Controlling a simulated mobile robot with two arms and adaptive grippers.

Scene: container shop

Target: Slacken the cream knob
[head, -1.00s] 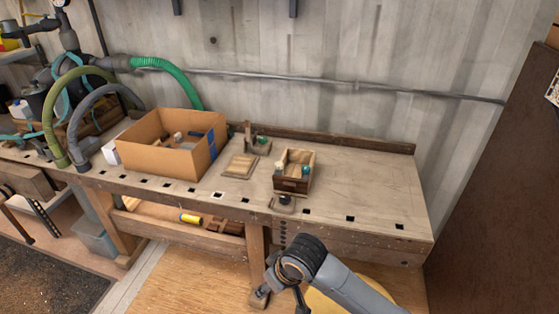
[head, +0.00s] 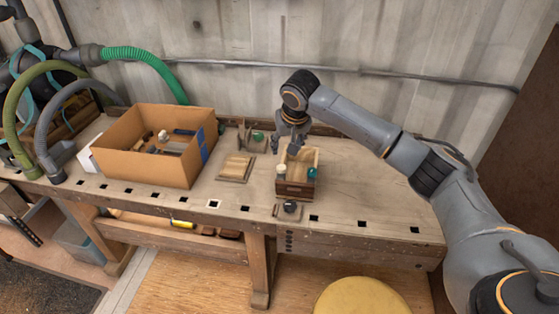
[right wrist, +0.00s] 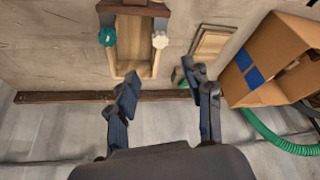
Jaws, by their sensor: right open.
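The cream knob (head: 281,169) is on the left side of a small open wooden box (head: 295,190) on the workbench. A teal knob (head: 312,172) is on the box's right side. In the right wrist view the cream knob (right wrist: 160,40) and the teal knob (right wrist: 106,37) flank the wooden box (right wrist: 131,45). My right gripper (head: 290,147) is over the back end of the box, behind the cream knob. In the right wrist view my right gripper (right wrist: 160,90) is open, its fingers apart from the knob with nothing between them. My left gripper is out of view.
A cardboard box (head: 155,165) with loose parts stands at the bench's left. A flat wooden piece (head: 236,167) and a fixture with a green knob (head: 258,136) lie between the boxes. The right bench is clear.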

